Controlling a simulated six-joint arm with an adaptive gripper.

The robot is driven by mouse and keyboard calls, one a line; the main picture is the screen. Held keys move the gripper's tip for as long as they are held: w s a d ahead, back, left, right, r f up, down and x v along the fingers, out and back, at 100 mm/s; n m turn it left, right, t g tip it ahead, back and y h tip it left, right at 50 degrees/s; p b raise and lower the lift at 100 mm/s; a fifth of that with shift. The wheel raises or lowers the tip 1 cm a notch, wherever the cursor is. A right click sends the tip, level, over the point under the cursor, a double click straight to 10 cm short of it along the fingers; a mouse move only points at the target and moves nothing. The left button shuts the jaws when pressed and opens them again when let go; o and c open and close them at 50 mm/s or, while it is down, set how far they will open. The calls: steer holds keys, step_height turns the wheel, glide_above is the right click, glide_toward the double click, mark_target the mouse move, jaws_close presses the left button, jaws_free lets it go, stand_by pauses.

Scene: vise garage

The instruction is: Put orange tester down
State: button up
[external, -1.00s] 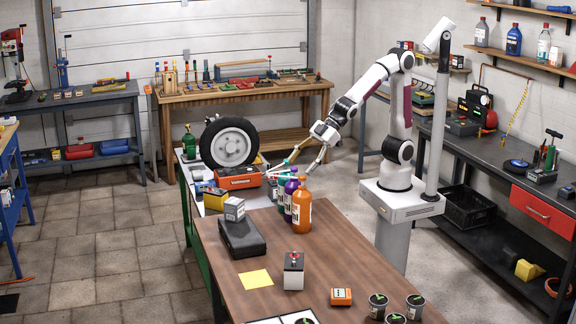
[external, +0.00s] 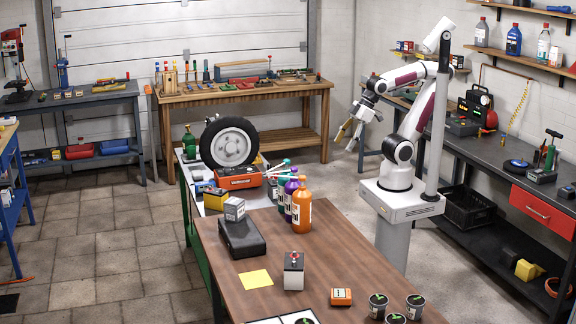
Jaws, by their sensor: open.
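A small orange tester-like device (external: 341,297) lies flat near the front edge of the brown table. A larger orange-red box with a dark label (external: 238,178) sits on the far end of the work surface, in front of the wheel; I cannot tell which one the task means. My gripper (external: 349,134) is in the air to the right of the table, behind and above the bottles. Its fingers are apart and point down, with nothing between them. It is clear of both orange things.
Orange (external: 301,212) and purple (external: 290,194) bottles stand mid-table, with a teal-topped one beside them. A black case (external: 241,237), a box with a red button (external: 293,271) and small grey pots (external: 378,306) are also there. A wheel (external: 229,143) stands behind. The table's middle right is clear.

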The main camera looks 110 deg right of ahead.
steer(key=shift+g, duration=0.3)
steer(key=shift+s+f, duration=0.2)
steer(key=shift+s, duration=0.8)
steer(key=shift+s+f, duration=0.2)
steer(key=shift+s, duration=0.8)
